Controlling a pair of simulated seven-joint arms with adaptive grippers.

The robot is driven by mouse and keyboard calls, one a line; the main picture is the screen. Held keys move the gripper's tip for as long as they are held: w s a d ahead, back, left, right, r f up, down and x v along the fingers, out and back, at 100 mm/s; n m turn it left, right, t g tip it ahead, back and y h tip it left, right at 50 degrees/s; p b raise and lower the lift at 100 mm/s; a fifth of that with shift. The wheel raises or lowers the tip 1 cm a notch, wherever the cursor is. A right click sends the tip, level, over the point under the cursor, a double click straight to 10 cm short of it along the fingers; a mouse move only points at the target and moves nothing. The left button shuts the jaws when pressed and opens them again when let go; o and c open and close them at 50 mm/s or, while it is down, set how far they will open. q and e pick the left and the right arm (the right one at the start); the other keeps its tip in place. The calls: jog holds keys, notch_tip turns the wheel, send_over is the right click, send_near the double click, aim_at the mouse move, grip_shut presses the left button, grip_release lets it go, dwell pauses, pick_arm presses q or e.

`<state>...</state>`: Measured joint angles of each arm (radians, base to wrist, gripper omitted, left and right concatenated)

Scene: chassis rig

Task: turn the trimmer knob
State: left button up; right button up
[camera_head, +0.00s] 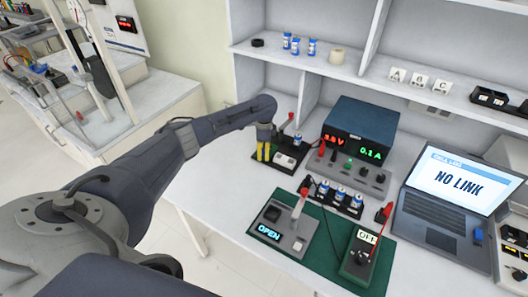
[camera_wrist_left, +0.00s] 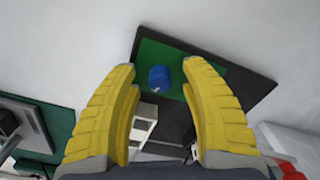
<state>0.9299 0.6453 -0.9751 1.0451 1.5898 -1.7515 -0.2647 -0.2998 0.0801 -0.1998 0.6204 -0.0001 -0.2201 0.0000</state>
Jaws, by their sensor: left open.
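The blue trimmer knob (camera_wrist_left: 159,77) stands on a green board (camera_wrist_left: 205,75) set in a black base (camera_wrist_left: 262,90), in the left wrist view. My left gripper (camera_wrist_left: 166,85) is open, its two yellow fingers on either side of the knob's line and apart from it in the picture; the height gap is hard to judge. In the head view my left gripper (camera_head: 263,152) points down over the black base (camera_head: 290,167) at the back of the bench, and the knob is hidden there. My right gripper is not in view.
A blue power supply (camera_head: 360,130) with red and green readouts stands right of the base. A rack of small cells (camera_head: 341,195), a green mat (camera_head: 330,262) with an "OPEN" box and an "OFF" meter, and a laptop (camera_head: 442,203) lie nearer. Bare bench (camera_head: 215,180) shows at left.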

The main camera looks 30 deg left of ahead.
pick_arm(q)
jog(key=shift+f, duration=0.1)
grip_shut()
dwell(0.4)
